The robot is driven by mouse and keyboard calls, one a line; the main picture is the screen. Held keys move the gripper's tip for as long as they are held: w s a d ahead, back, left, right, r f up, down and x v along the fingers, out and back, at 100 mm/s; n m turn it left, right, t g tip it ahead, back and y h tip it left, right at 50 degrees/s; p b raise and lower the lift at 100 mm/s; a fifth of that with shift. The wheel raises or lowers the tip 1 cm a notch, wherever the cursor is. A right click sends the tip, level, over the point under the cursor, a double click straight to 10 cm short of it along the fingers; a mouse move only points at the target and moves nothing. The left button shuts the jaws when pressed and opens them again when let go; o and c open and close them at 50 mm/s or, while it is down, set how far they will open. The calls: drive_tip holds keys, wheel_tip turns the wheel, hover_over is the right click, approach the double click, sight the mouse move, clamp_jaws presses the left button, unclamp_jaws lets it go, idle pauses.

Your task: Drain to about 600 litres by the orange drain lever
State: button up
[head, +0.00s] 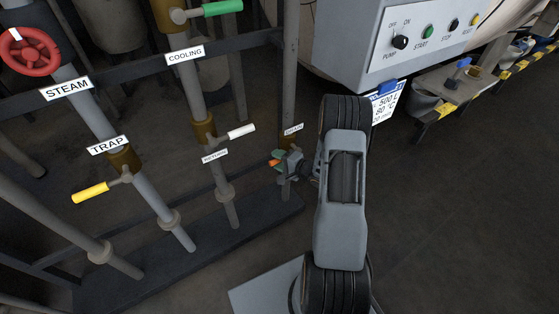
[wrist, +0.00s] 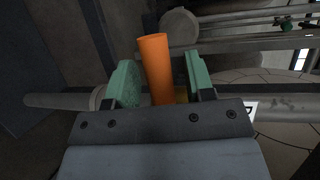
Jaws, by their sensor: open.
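The orange drain lever (wrist: 155,65) stands between the two green fingers of my gripper (wrist: 165,88) in the wrist view. The fingers are apart, with a visible gap on either side of the lever. In the head view my gripper (head: 281,161) is at the drain pipe, and a bit of the orange lever (head: 274,164) shows by its fingers. The drain label (head: 293,129) is above it, small and partly blurred. The valve body is mostly hidden behind my gripper. No litre reading of the tank is visible.
Left of the drain pipe are the white return lever (head: 241,131), yellow trap lever (head: 90,193), green cooling lever (head: 222,8) and red steam wheel (head: 30,51). A pump control box (head: 395,45) hangs above right.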

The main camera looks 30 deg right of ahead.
drive_tip(key=shift+c, duration=0.4)
clamp_jaws()
drive_tip(key=shift+d, duration=0.15)
